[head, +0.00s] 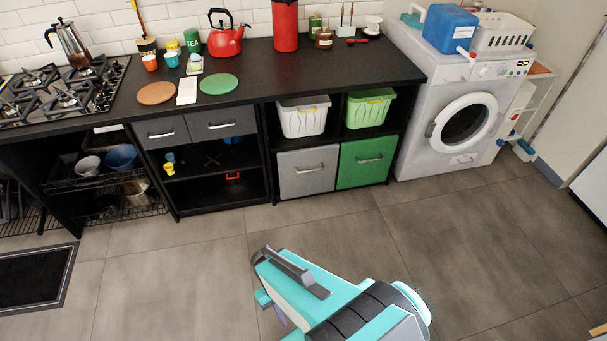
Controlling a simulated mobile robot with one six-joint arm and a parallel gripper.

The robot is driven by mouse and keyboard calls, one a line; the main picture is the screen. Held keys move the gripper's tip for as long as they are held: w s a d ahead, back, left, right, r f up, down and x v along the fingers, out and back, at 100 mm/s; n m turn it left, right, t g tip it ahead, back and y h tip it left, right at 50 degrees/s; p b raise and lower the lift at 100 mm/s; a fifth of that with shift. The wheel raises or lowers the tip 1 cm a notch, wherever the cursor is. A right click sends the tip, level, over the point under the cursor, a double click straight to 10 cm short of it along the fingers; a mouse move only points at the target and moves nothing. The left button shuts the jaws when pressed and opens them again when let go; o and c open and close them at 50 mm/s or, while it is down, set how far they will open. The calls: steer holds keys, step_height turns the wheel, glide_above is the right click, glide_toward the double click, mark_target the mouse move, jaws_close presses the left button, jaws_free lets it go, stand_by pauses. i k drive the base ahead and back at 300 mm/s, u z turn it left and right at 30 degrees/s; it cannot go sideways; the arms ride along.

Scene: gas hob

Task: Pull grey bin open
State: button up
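The grey bin (308,174) is the light grey square front in the lower left cubby of the shelf unit under the black counter. It sits flush in its cubby beside the green bin (367,162), with a bar handle (308,170) across its face. My gripper (292,271) is low in the middle of the head view, over the floor in front of the bin and apart from it. I see its dark finger from above; the other fingertip is hidden, so its opening cannot be judged.
Bare tiled floor (200,285) lies between me and the cabinets. White (304,117) and green (368,108) baskets sit above the bins. A washing machine (462,115) stands to the right. An open shelf with two dark grey drawers (222,124) is to the left.

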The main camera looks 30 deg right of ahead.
mark_target(312, 171)
steer(key=z, duration=0.05)
steer(key=i, duration=1)
steer(key=u, duration=0.05)
